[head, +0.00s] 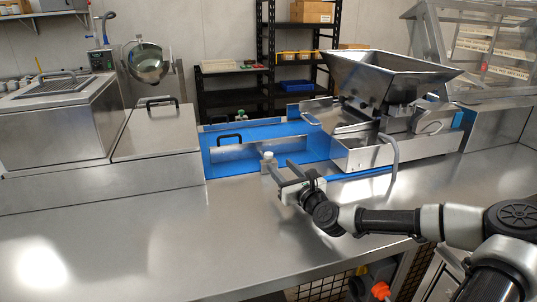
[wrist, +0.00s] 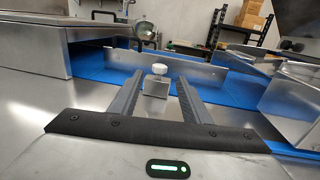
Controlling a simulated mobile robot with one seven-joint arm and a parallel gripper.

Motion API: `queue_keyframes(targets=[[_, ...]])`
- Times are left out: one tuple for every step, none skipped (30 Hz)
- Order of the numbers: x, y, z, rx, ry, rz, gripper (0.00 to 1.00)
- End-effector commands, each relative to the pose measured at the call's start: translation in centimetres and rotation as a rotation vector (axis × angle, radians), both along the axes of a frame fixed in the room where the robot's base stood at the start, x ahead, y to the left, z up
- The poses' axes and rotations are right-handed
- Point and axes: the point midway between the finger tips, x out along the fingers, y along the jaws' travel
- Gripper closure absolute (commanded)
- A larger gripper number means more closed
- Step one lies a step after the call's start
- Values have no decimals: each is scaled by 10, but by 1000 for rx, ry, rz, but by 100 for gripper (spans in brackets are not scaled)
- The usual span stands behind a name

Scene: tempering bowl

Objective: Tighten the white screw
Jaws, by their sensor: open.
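The white screw (head: 268,156) stands upright on a small metal block at the near edge of the blue conveyor belt. In the wrist view the white screw (wrist: 159,69) shows its round knob head on top of the metal block (wrist: 156,87). My gripper (head: 281,168) is at the front right of the screw, pointing toward it. In the wrist view my gripper (wrist: 156,84) is open, with one finger on each side of the block in the picture. The screw appears beyond or near the fingertips, and I cannot tell the exact gap. Nothing is held.
The blue belt (head: 228,163) runs behind the screw, with a metal guide plate (head: 245,153) across it. A steel hopper machine (head: 388,80) stands at the right. A lidded steel unit (head: 157,134) stands at the left. The steel counter (head: 150,235) in front is clear.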

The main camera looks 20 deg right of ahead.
Motion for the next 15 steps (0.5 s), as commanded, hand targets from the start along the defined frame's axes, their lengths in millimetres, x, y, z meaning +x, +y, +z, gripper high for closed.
queue_keyframes(targets=[[13, 3, 1, -2, -1, 3, 57], [19, 4, 1, -2, -1, 2, 57], [28, 5, 1, -3, -1, 1, 57], [34, 6, 1, -3, 0, 2, 57], [41, 7, 1, -2, 0, 1, 57], [49, 8, 1, -3, 0, 2, 57], [55, 9, 1, -3, 0, 2, 57], [61, 9, 1, -3, 0, 2, 57], [68, 11, 1, -2, -1, 2, 57], [73, 11, 1, -2, -1, 1, 57], [78, 12, 1, -2, -1, 1, 57], [84, 12, 0, -3, 0, 0, 57], [87, 12, 0, -2, 0, 1, 57], [90, 13, 0, -1, 0, 1, 57], [94, 13, 0, -1, 1, 1, 57]])
